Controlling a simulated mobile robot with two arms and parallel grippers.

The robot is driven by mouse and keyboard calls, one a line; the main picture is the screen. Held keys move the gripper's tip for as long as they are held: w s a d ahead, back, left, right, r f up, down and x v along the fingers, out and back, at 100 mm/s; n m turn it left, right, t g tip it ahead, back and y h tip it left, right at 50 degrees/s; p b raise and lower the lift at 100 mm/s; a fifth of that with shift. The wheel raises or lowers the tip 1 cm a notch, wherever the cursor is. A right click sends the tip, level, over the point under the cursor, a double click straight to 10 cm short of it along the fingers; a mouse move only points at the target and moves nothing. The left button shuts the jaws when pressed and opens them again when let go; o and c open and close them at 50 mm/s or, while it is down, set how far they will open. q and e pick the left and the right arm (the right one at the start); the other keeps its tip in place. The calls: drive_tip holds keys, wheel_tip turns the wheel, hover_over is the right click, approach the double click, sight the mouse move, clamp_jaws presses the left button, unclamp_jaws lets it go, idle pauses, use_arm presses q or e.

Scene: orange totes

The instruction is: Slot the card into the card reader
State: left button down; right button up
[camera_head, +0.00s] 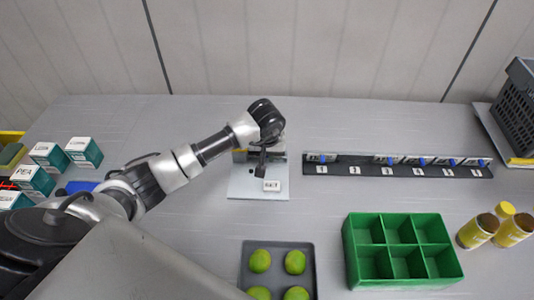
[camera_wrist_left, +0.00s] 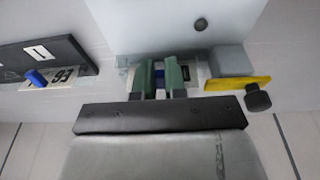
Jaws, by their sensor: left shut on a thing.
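The card reader (camera_head: 243,157) stands at the back of a pale plate (camera_head: 242,187) in the middle of the table. It has a yellow strip, which also shows in the left wrist view (camera_wrist_left: 237,84). My left gripper (camera_head: 262,172) is over the reader, pointing down. In the left wrist view its greenish fingers (camera_wrist_left: 160,78) are shut on the blue tab of a white card (camera_wrist_left: 191,72). The card is at the reader, but its lower edge and the slot are hidden, so I cannot tell how deep it sits. My right gripper is out of view.
A dark rack (camera_head: 400,171) with numbered places stands to the right; place 2 looks empty, and the others hold blue-tabbed cards. A green divided bin (camera_head: 361,262), a grey tray of green fruit (camera_head: 277,246), jars (camera_head: 477,231) and boxes (camera_head: 84,151) stand around.

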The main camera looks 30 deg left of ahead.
use_arm(q)
drive_tip(key=shift+f, duration=0.3)
drive_tip(key=c, duration=1.1)
unclamp_jaws()
drive_tip(key=shift+r, duration=0.1)
drive_tip(key=a+b+v, duration=0.1)
drive_tip(key=b+v, duration=0.1)
drive_tip(key=v, duration=0.8)
drive_tip(key=shift+d+r, duration=0.3)
drive_tip(key=shift+d, duration=0.15)
drive_tip(key=shift+s+f, duration=0.1)
drive_tip(key=shift+s, duration=0.05)
